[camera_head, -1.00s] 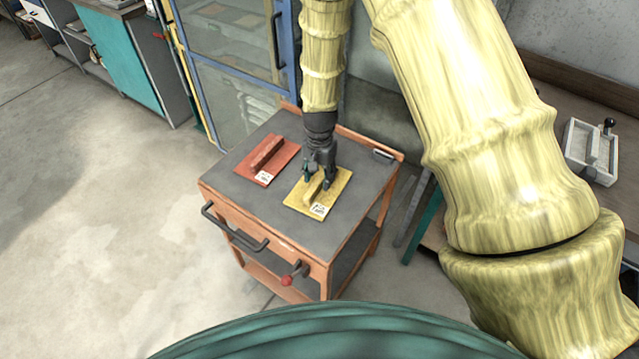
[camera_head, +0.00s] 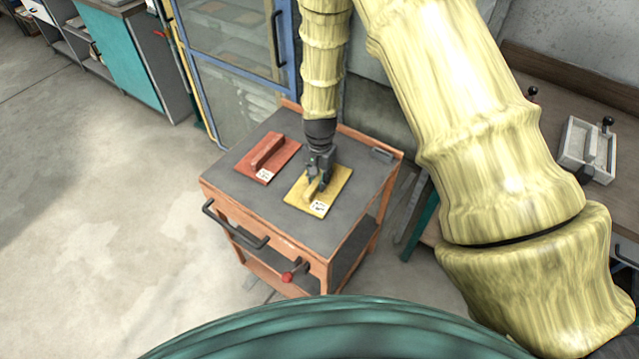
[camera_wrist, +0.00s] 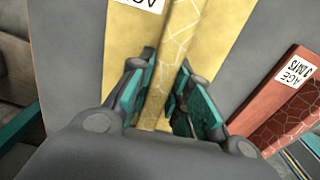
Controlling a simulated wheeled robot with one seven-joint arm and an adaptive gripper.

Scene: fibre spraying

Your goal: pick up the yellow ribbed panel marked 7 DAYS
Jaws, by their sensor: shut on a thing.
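The yellow ribbed panel (camera_head: 336,188) lies on the grey top of an orange cart, with a white label at its near corner; the label's text is too small to read there. In the wrist view the yellow panel (camera_wrist: 122,60) shows its raised rib, and its label is partly cut off at the top edge. My gripper (camera_head: 318,186) is at the panel from above, its fingers shut on the rib. In the wrist view my gripper (camera_wrist: 158,100) has one teal finger pad on each side of the rib. I cannot tell any gap between panel and cart top.
A red ribbed panel (camera_head: 282,163) with a white label lies to the left on the cart (camera_head: 345,235); it also shows in the wrist view (camera_wrist: 275,108). A dark handle sits at the cart's front. A blue-framed cabinet (camera_head: 235,70) stands behind. Floor at left is clear.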

